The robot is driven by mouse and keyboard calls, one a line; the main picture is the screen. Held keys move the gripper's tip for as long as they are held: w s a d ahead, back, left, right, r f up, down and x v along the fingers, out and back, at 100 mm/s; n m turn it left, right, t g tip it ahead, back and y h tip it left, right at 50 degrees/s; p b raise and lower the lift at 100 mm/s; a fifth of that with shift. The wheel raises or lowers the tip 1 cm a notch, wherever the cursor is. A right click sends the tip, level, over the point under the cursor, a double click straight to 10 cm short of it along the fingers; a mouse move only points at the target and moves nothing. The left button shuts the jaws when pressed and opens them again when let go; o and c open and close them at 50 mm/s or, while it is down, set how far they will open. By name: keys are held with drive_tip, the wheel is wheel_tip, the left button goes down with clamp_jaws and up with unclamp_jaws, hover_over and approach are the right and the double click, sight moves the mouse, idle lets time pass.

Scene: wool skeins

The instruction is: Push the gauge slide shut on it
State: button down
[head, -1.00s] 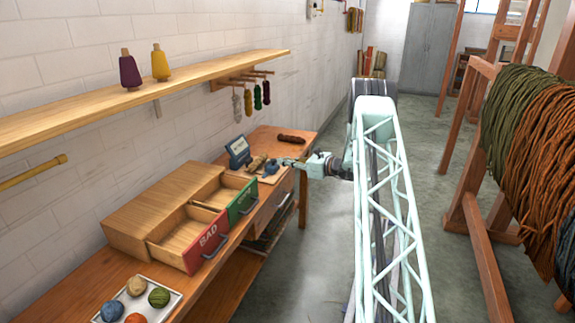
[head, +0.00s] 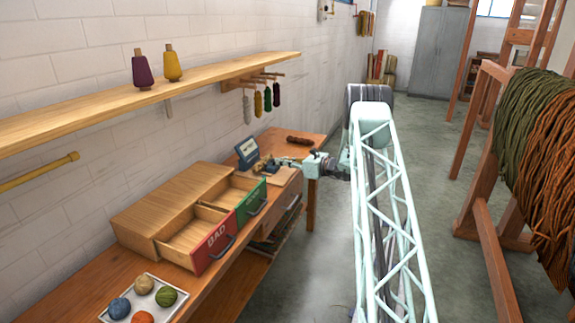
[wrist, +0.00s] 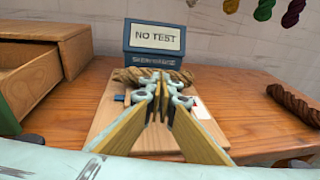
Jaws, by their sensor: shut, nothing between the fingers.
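The gauge's blue display box (head: 247,150) stands at the back of a pale wooden board; in the wrist view its screen (wrist: 155,38) reads "NO TEST". A tan twisted skein (wrist: 178,76) lies across the board in front of the box. My gripper (wrist: 163,92) is shut and empty, its fingers pointing at the skein, low over the board. In the head view my gripper (head: 284,163) reaches in from the right. A small blue part (wrist: 119,98) shows left of the fingers; I cannot tell if it is the slide. The fingers hide the board's middle.
Open drawers, one red marked "BAD" (head: 215,245) and one green (head: 247,205), stand left of the board. A dark brown skein (wrist: 296,108) lies to the right on the bench. A white tray (head: 170,308) holds several wool balls.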

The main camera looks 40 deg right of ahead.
drive_tip(key=shift+w+a+r, duration=0.1)
drive_tip(key=shift+w+r, duration=0.1)
drive_tip(key=shift+w, duration=0.25)
drive_tip(key=shift+w+r, duration=0.1)
drive_tip(key=shift+r, duration=0.1)
drive_tip(key=p+v, duration=0.2)
drive_tip(key=v, duration=1.2)
drive_tip(key=shift+s+f, duration=0.35)
drive_tip(key=shift+s, duration=0.05)
idle(0.3)
